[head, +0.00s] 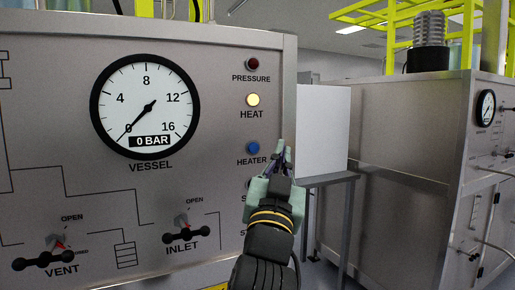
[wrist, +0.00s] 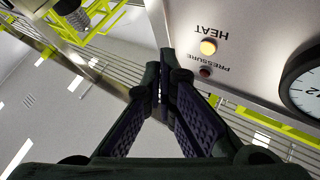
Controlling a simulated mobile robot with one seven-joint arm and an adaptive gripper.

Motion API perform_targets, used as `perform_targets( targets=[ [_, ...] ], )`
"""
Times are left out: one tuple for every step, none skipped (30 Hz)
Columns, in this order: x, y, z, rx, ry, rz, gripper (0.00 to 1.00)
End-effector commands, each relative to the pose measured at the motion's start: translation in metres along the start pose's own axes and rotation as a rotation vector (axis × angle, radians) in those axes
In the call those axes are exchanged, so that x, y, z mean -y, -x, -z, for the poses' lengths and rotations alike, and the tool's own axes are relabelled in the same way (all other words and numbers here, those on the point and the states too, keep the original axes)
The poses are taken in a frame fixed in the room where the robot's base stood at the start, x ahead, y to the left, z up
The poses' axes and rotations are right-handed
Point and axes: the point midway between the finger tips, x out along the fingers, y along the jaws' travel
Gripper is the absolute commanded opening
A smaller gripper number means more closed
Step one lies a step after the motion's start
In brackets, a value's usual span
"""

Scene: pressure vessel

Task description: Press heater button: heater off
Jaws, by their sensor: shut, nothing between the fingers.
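The blue HEATER button (head: 253,148) is on the right side of the grey vessel panel in the head view. The HEAT lamp (head: 253,100) above it glows pale yellow, and it also shows lit in the wrist view (wrist: 208,47). My gripper (head: 284,147) is shut and empty, a little to the right of the HEATER button near the panel's right edge. The fingertips do not overlap the button in the head view; their distance from the panel is hard to tell. The wrist view shows the closed fingers (wrist: 161,88), with the HEATER button out of sight.
The dark red PRESSURE lamp (head: 253,64) is above HEAT. The VESSEL gauge (head: 145,104) reads 0 BAR. VENT (head: 45,261) and INLET (head: 187,236) handles stick out low left. My gripper covers part of the lower buttons. A small table (head: 330,180) stands right of the panel.

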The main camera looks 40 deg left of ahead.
Motion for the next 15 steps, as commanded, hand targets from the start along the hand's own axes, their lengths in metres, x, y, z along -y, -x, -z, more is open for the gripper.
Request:
perform_targets(
  targets=[
    [0.0, 0.0, -0.001, 0.0, 0.0, 0.0, 0.0],
    [0.001, -0.001, -0.001, 0.0, 0.0, 0.0, 0.0],
    [0.002, -0.002, -0.002, 0.001, 0.0, 0.001, 0.0],
    [0.003, -0.003, -0.003, 0.001, 0.0, 0.001, 0.0],
    [0.004, -0.005, -0.004, 0.001, 0.0, 0.001, 0.0],
    [0.006, -0.007, -0.006, 0.001, 0.0, 0.002, 0.0],
    [0.007, -0.009, -0.007, 0.002, -0.001, 0.002, 0.0],
    [0.009, -0.012, -0.009, 0.002, -0.001, 0.002, 0.0],
    [0.012, -0.015, -0.012, 0.003, -0.001, 0.002, 0.0],
    [0.014, -0.018, -0.014, 0.003, -0.001, 0.002, 0.0],
    [0.016, -0.022, -0.016, 0.002, 0.0, 0.002, 0.0],
    [0.02, -0.026, -0.019, 0.003, 0.0, 0.003, 0.0],
    [0.022, -0.029, -0.021, 0.002, 0.0, 0.002, 0.0],
    [0.024, -0.032, -0.024, 0.004, 0.0, 0.002, 0.0],
    [0.027, -0.036, -0.026, 0.002, -0.001, 0.002, 0.0]
  ],
)
